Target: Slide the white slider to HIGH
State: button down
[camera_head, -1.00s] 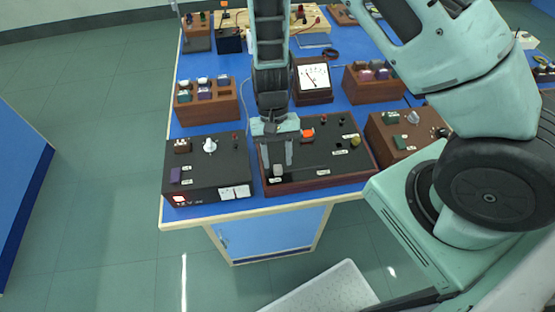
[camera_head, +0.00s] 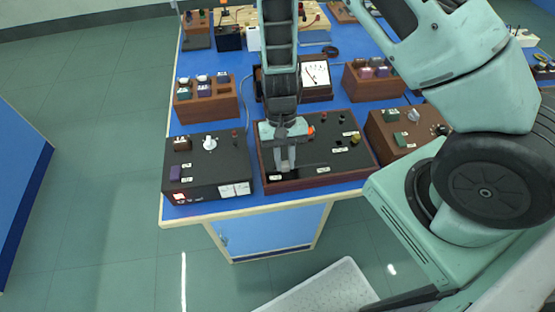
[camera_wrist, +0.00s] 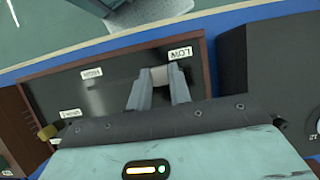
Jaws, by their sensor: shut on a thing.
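A dark panel in a wooden frame (camera_head: 340,183) sits at the front of the blue bench. It also fills much of the wrist view (camera_wrist: 110,97). My gripper (camera_head: 285,168) points down over the left part of the panel. In the wrist view, my gripper (camera_wrist: 158,88) is shut on the white slider (camera_wrist: 159,76). The slider is beside the LOW label (camera_wrist: 180,53), with the HIGH label (camera_wrist: 92,73) farther to the left. In the head view the fingers largely hide the slider.
A dark box with a white knob (camera_head: 210,143) stands left of the panel. A wooden box with green blocks (camera_head: 410,135) stands to the right. A meter (camera_head: 316,74) and block racks are behind. An orange knob and small posts stand on the panel near my gripper.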

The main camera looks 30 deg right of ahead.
aim_at(324, 166)
jog(key=s+d, duration=0.1)
jog(key=d, duration=0.2)
jog(key=s+d+b, duration=0.1)
jog(key=d, duration=0.2)
jog(key=s+d, duration=0.1)
jog(key=d, duration=0.3)
jog(key=c, duration=1.3)
grip_release()
jog(key=shift+s+d, duration=0.1)
jog(key=shift+d, duration=0.1)
jog(key=shift+a, duration=0.1)
jog(key=shift+r, duration=0.2)
jog(key=b+v, duration=0.1)
jog(key=v, duration=1.6)
jog(key=shift+r, duration=0.1)
